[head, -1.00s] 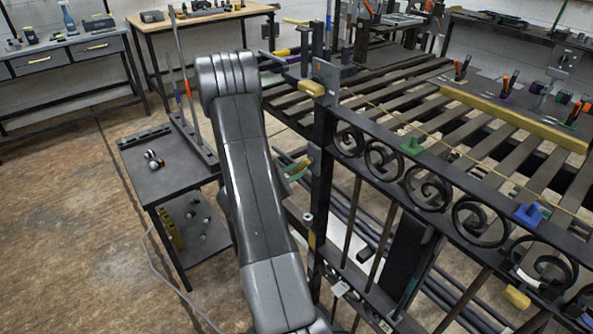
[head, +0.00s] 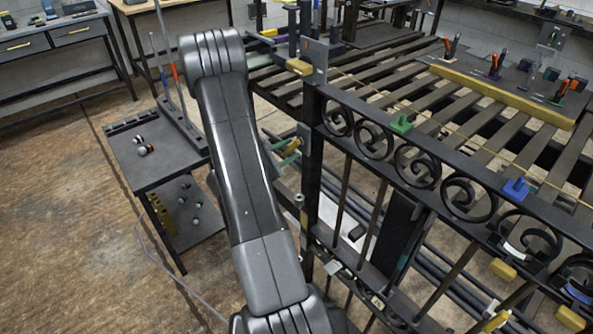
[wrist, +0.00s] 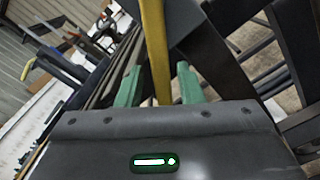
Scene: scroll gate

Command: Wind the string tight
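My gripper (head: 288,152) has green fingers and is beside the gate's left end post, partly hidden by my arm. In the wrist view my gripper (wrist: 160,78) has its fingers apart, one on each side of a yellow bar (wrist: 155,45). Narrow gaps seem to show between bar and fingers. Where the bar's far end goes is out of view.
Yellow, green and blue blocks sit along the gate, among them a green clamp (head: 401,124) and a blue one (head: 515,189). A long yellow bar (head: 500,97) lies on the bench. A small dark table (head: 165,160) stands left of my arm. Open floor lies further left.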

